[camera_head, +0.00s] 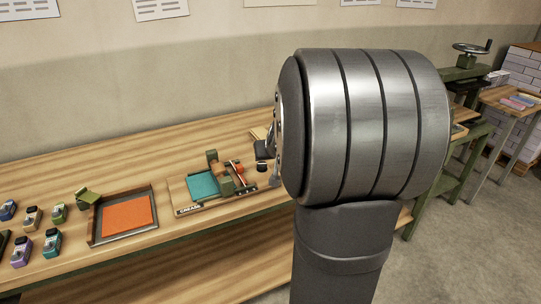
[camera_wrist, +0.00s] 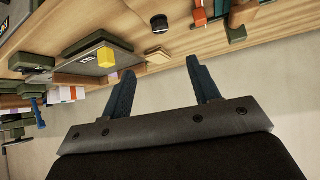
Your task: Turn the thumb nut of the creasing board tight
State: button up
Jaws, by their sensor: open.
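The creasing board (camera_head: 187,210) lies on the long bench in the head view, marked CREASE at its front edge. A teal sheet (camera_head: 202,186) and green clamp parts (camera_head: 224,181) are on it. A red-orange knob (camera_head: 240,168), which looks like the thumb nut, is at the board's right side. An orange piece, likely the same knob (camera_wrist: 200,18), shows at the top edge of the wrist view, beside green parts. My gripper (camera_wrist: 161,66) is open with nothing between its fingers, apart from the knob. In the head view my arm largely hides it.
A tray (camera_head: 93,238) with an orange sheet (camera_head: 128,214) and several small coloured stampers stand left of the board.

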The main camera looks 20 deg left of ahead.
jog(key=w+a+r+g+h, duration=0.2)
jog(key=w+a+r+g, duration=0.15)
jog(key=w, duration=0.25)
send_near(262, 164)
jog(key=x, duration=0.8)
jog(key=shift+a, duration=0.1)
jog(key=c, duration=1)
